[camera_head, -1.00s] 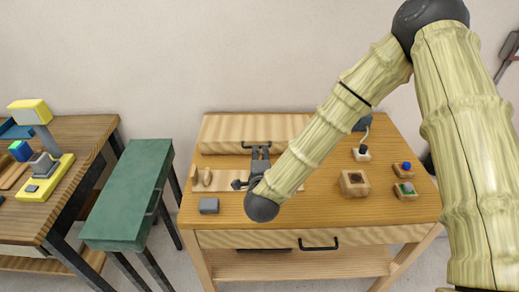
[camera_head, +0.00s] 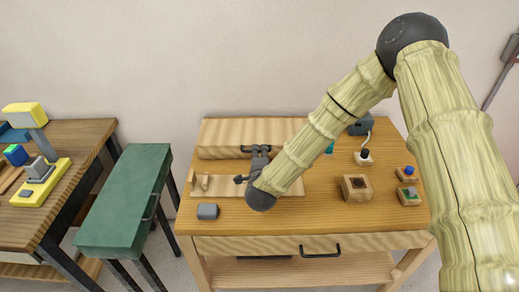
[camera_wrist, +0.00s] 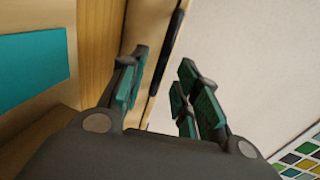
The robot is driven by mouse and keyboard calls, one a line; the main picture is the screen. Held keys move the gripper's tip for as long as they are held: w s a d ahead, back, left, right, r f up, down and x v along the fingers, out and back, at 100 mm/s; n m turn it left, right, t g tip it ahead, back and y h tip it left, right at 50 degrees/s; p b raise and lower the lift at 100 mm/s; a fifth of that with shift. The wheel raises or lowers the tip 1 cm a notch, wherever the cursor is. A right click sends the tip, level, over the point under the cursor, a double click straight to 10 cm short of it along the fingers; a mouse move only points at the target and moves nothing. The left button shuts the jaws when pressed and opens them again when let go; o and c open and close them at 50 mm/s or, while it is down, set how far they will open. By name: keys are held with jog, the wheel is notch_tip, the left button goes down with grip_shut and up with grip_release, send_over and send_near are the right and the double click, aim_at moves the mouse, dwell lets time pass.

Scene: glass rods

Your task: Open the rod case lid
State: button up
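The pale wooden rod case (camera_head: 225,140) stands at the back left of the workbench, and its lid looks shut. A dark handle (camera_head: 262,148) runs along its front. My gripper (camera_head: 260,152) is right at this handle in the head view; my arm partly hides the spot. In the wrist view the two teal-padded fingers of my gripper (camera_wrist: 162,95) are apart. A dark bar (camera_wrist: 170,45), probably the handle, shows beside the left finger along a wooden edge. I cannot tell whether they touch. No rods can be made out.
A teal patch (camera_wrist: 30,70) lies on wood in the wrist view. A grey block (camera_head: 207,212), a wooden block with a dark hole (camera_head: 356,187) and button boxes (camera_head: 408,196) stand on the workbench (camera_head: 330,215). A green cabinet (camera_head: 125,195) stands to the left.

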jog(key=shift+x, duration=1.5)
grip_shut()
